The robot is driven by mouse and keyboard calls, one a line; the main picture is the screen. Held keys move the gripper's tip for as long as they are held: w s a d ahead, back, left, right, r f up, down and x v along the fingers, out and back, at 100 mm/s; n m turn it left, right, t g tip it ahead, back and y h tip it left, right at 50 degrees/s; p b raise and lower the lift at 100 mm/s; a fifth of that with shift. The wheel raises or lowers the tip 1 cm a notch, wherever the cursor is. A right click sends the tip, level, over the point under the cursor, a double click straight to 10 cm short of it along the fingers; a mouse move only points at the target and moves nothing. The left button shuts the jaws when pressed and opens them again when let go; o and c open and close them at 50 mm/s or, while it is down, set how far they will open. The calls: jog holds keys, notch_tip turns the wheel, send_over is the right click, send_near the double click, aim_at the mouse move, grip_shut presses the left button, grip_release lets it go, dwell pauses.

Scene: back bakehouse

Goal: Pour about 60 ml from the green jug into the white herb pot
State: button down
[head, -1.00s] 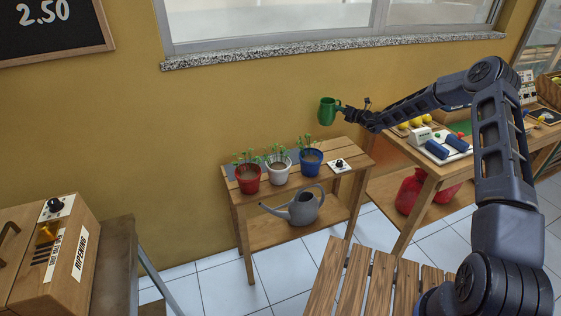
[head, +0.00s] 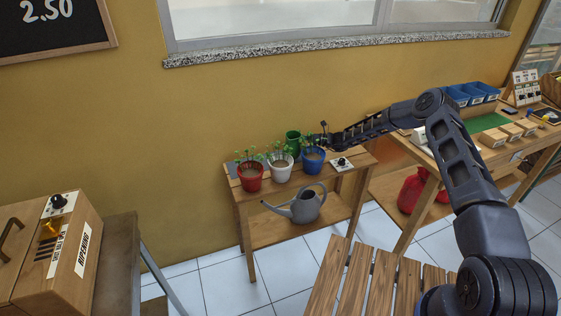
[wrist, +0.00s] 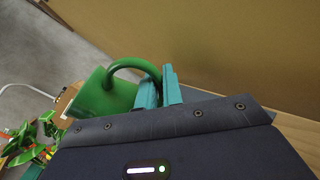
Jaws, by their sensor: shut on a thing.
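The green jug (head: 292,138) is behind the plant pots on the small wooden table, between the white and blue pots in the head view. My gripper (head: 322,142) is shut on its handle; the wrist view shows the jug (wrist: 104,97) with teal fingers (wrist: 159,92) at the handle. The white herb pot (head: 281,169) stands between the red pot (head: 251,178) and the blue pot (head: 313,163), with green sprigs and brown soil. The jug is to the right of and behind the white pot. I cannot tell whether it touches the table. Its contents are hidden.
A switch box (head: 342,164) sits at the table's right end. A grey watering can (head: 303,206) stands on the shelf below. The yellow wall (head: 190,150) is close behind the jug. A slatted bench (head: 355,283) is in front.

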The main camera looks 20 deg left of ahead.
aim_at(297, 132)
jog(key=shift+s+a+f, duration=0.1)
jog(key=shift+s, duration=0.1)
jog(key=shift+s+r+n, duration=0.35)
jog(key=shift+r+n, duration=0.25)
jog(key=shift+r, duration=0.15)
jog(key=shift+s+r+n, duration=0.3)
jog(key=shift+r+n, duration=0.3)
jog(key=shift+r, duration=0.1)
jog(key=shift+s+r+n, duration=0.35)
jog(key=shift+r+n, duration=0.25)
jog(key=shift+r, duration=0.15)
jog(key=s+r+n+t+h, duration=0.1)
jog(key=s+r+n+t, duration=0.1)
jog(key=s+r+n, duration=0.4)
jog(key=shift+r+n+p, duration=0.45)
jog(key=shift+r+n, duration=0.15)
jog(key=shift+r, duration=0.5)
jog(key=shift+s, duration=0.15)
jog(key=shift+s+r+n+t+p, duration=0.35)
jog(key=shift+r+n+p, duration=0.15)
jog(key=shift+n, duration=0.1)
